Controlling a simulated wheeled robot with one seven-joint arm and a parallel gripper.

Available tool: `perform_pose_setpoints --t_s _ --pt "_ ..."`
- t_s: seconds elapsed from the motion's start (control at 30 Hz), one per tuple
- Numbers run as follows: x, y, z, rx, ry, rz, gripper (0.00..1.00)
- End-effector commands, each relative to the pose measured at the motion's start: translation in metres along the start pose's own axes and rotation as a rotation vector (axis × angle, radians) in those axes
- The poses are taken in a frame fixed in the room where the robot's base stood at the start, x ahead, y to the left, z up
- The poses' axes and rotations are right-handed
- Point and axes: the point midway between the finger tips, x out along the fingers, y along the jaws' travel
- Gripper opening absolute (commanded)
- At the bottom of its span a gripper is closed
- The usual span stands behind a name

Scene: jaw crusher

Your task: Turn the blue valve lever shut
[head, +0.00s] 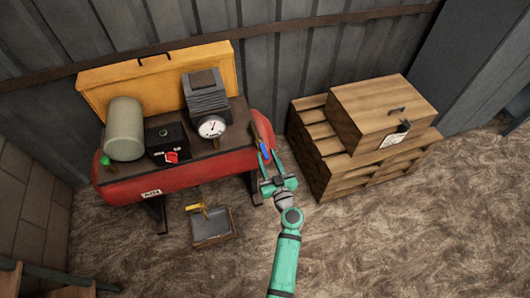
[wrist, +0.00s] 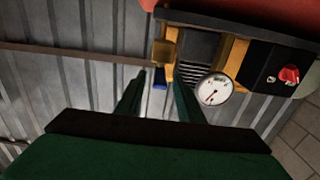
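The blue valve lever (head: 264,152) sticks out at the right end of the red tank (head: 185,176), below a brass-coloured valve body (wrist: 164,51). In the wrist view the lever (wrist: 160,79) shows as a small blue piece between my two fingertips. My gripper (head: 270,160) is open, with its fingers apart on either side of the lever in the picture. A gap shows between lever and fingers in the wrist view, and I cannot tell how deep the lever sits between them. The lever's far end is partly hidden by the fingers in the head view.
A gauge (head: 211,127), a black box with a red knob (head: 171,157) and a grey-green cylinder (head: 124,128) stand on the tank's top. A yellow-handled tap (head: 200,208) is above a tray (head: 211,227). Wooden crates (head: 345,180) stand close on the right. The front floor is clear.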

Motion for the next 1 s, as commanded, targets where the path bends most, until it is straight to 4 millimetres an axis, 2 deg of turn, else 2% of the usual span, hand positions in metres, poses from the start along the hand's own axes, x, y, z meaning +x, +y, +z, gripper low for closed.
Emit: perform_pose_setpoints --t_s 0.03,0.2,0.57,0.6,0.73,1.0 --pt "0.008 0.0 -0.001 0.0 0.001 -0.001 0.34" --pt "0.024 0.0 0.0 0.0 0.001 0.0 0.34" --pt "0.029 0.0 0.0 0.0 0.0 0.0 0.34" --pt "0.029 0.0 0.0 0.0 0.0 0.0 0.32" --pt "0.029 0.001 0.0 0.0 0.0 0.002 0.01" --pt "0.031 -0.001 0.0 0.0 -0.001 0.003 0.0"
